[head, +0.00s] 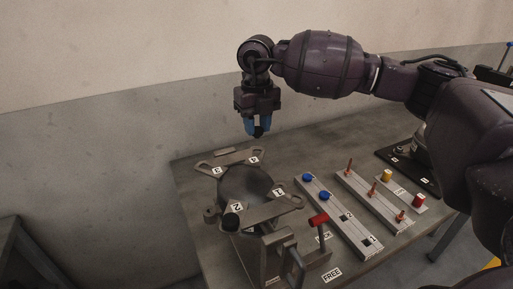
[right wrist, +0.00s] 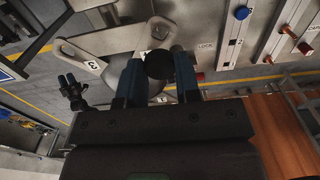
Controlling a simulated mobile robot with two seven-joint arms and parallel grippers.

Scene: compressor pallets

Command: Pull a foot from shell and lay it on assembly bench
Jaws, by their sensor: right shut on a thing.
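My right gripper (head: 257,129) is shut on a small black foot (head: 258,132) and holds it in the air above the far part of the bench. In the right wrist view the round black foot (right wrist: 159,64) sits between the two blue fingers. The compressor shell (head: 245,185) stands below on the assembly bench (head: 300,150), with flat brackets labelled with numbers. Another black foot (head: 231,222) is on the front bracket by label 2. The holes at the far bracket are hard to make out. My left gripper is not seen.
A clamp with a red handle (head: 319,220) stands at the shell's front right. A rail with blue caps (head: 308,177), a rail with red pins (head: 373,188) and a black mat (head: 408,168) lie to the right. Bare bench shows near the FREE label (head: 331,275).

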